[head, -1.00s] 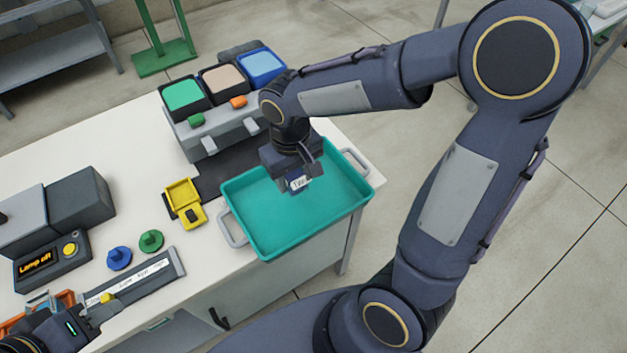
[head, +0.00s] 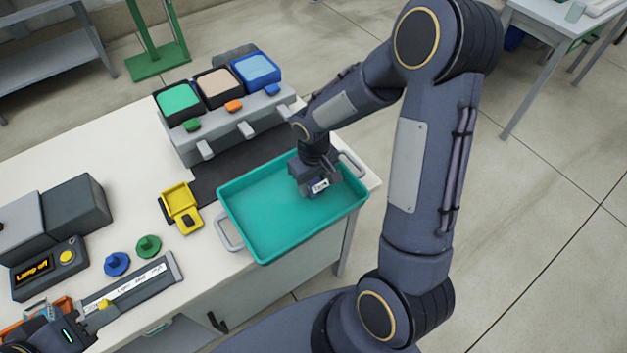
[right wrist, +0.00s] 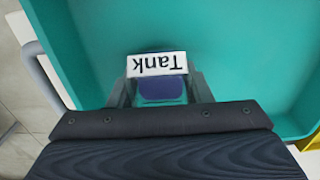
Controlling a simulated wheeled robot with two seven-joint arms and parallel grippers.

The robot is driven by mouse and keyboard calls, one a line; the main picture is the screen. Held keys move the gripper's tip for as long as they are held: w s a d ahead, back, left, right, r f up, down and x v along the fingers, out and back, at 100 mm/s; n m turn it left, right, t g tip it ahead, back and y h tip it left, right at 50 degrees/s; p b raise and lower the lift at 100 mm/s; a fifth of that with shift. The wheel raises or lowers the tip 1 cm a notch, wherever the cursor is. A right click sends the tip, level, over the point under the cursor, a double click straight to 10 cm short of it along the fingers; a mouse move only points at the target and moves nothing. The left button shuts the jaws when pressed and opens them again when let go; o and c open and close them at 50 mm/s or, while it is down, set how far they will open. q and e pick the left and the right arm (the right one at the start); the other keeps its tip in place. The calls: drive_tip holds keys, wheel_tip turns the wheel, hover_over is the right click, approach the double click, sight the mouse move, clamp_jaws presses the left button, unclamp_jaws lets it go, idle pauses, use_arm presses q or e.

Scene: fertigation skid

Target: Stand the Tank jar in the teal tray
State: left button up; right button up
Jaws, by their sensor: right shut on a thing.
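The Tank jar (head: 319,186) is a small dark blue jar with a white label. In the right wrist view the jar (right wrist: 161,90) sits between the fingers, and its label reads "Tank" upside down. My right gripper (head: 318,182) is shut on it, pointing down inside the outline of the teal tray (head: 262,212), near its right end. The tray floor (right wrist: 245,55) fills most of the wrist view. Whether the jar's base touches the floor is hidden. My left gripper (head: 82,322) is at the lower left; its fingers are unclear.
A dispenser (head: 225,130) with green, beige and blue bins stands behind the tray. A yellow holder (head: 181,208), a blue knob (head: 117,263), a green knob (head: 147,246) and a labelled rail (head: 133,285) are left of the tray. The rest of the tray is empty.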

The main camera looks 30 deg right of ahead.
drive_tip(key=shift+f+b, duration=0.25)
drive_tip(key=shift+b, duration=0.05)
drive_tip(key=o, duration=1)
drive_tip(key=shift+r, duration=0.1)
drive_tip(key=shift+o, duration=0.2)
wheel_tip(320, 180, up, 12)
drive_tip(key=p, duration=0.1)
drive_tip(key=s+a+r+m+t+y, duration=0.1)
drive_tip(key=s+a+r+t+y, duration=0.1)
drive_tip(key=s, duration=0.6)
drive_tip(key=s+a+r+m+t+y, duration=0.1)
drive_tip(key=s+a+r+t, duration=0.1)
drive_tip(key=s+r, duration=0.3)
drive_tip(key=s+t, duration=0.1)
drive_tip(key=s, duration=0.3)
drive_tip(key=shift+a+r+m+t+y, duration=0.2)
drive_tip(key=shift+m+t+y, duration=0.1)
drive_tip(key=shift+y, duration=0.1)
